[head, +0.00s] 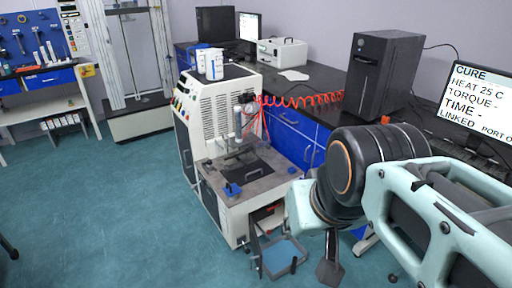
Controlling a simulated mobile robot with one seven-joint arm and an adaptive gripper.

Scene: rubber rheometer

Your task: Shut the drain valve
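The white rheometer (215,120) stands left of the centre, with a grey worktop (262,183) on its front part. A small blue part (232,189) sits on the worktop's left front. A gauge and fittings (246,112) are on the machine's upper front, where a red coiled hose (300,100) joins. I cannot make out which part is the drain valve or how its handle stands. My gripper (329,272) hangs at the lower right of the machine, apart from the worktop. Only a dark end of it shows below my wrist, so its opening is hidden.
A low tray (286,252) on a frame juts out at the machine's lower front. A dark bench (325,95) with blue drawers runs behind, bearing a black computer tower (380,75) and a screen (482,100). The floor (110,210) at the left is clear.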

